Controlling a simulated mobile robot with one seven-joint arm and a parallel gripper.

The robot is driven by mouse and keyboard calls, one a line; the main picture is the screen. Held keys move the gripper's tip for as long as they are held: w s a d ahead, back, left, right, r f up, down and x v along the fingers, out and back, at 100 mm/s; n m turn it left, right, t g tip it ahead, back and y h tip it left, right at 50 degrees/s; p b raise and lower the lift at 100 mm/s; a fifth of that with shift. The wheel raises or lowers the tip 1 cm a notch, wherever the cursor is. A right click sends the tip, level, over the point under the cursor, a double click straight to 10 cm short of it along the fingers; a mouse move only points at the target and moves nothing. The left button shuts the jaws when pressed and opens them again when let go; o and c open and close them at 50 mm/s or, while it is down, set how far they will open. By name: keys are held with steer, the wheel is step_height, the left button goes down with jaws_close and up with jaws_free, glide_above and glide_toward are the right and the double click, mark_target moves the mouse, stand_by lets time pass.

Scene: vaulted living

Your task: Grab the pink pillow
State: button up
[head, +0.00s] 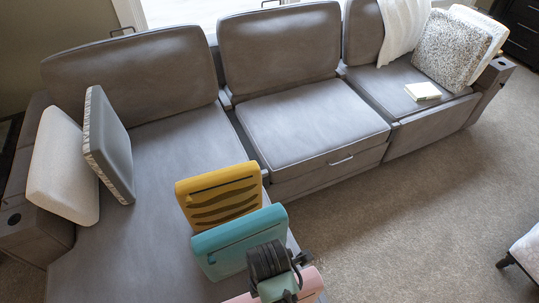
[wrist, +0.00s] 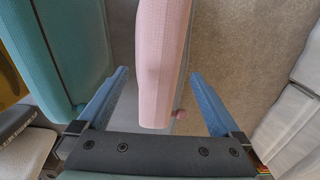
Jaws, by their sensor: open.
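The pink pillow (head: 312,284) shows at the bottom edge of the head view, on the sofa's near end, partly hidden behind my gripper (head: 284,287). In the wrist view the pink pillow (wrist: 160,70) is seen edge-on as a long upright strip. My gripper (wrist: 159,74) is open, with one blue finger on each side of the pillow in that picture. The pillow's lower part is cut off in the head view.
A teal pillow (head: 240,240) stands close beside the pink one, also left in the wrist view (wrist: 65,50). A yellow pillow (head: 220,196) stands behind it. White (head: 63,165) and grey (head: 108,145) pillows are at left on the grey sofa (head: 165,165).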

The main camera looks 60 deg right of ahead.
step_height(320, 180, down, 5)
steer(key=shift+f, duration=0.2)
jaws_close()
stand_by(0.6)
steer(key=shift+r, duration=0.1)
